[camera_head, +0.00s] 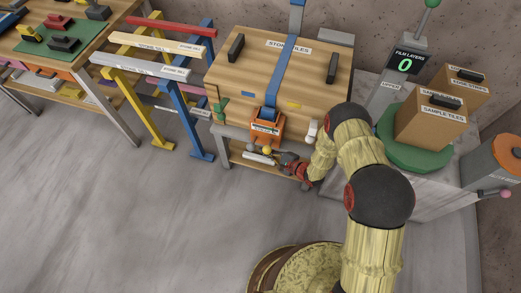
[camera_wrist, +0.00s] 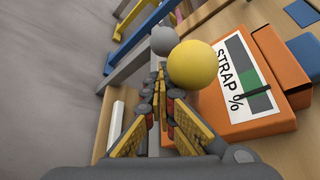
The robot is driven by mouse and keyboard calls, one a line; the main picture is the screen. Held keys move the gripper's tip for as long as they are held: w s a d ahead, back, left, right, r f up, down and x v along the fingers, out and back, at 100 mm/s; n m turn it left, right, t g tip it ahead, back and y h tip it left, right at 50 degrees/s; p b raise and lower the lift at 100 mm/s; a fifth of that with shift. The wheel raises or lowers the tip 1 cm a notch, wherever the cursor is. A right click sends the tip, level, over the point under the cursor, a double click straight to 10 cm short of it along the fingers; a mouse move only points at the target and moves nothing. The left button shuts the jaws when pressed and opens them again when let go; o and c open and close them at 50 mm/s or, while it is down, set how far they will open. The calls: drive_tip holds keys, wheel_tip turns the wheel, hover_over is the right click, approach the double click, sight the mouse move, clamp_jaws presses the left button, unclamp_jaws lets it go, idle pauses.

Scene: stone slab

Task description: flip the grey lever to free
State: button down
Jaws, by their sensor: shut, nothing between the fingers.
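The grey ball knob (camera_wrist: 163,40), which looks like the grey lever's end, is just beyond my fingertips in the wrist view. A larger yellow ball (camera_wrist: 190,65) sits right beside it, nearer the orange strap unit (camera_wrist: 262,92) with its "STRAP %" gauge. The head view shows the orange unit (camera_head: 266,127) on the front of the wooden crate, with the yellow ball (camera_head: 267,150) below it. My gripper (camera_wrist: 160,72) is shut and empty, its tips close to both balls; contact cannot be told. The lever's shaft is mostly hidden by my fingers.
The wooden crate (camera_head: 232,75), crossed by a blue strap (camera_head: 283,67), stands on a low bench. A green handle (camera_head: 219,108) and a white handle (camera_head: 312,130) flank its front. Coloured trestles (camera_head: 190,100) stand left. Grey floor (camera_head: 130,220) in front is clear.

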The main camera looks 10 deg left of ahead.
drive_tip(key=v, duration=0.4)
drive_tip(key=shift+s+d, duration=0.15)
drive_tip(key=shift+d, duration=0.15)
idle(0.4)
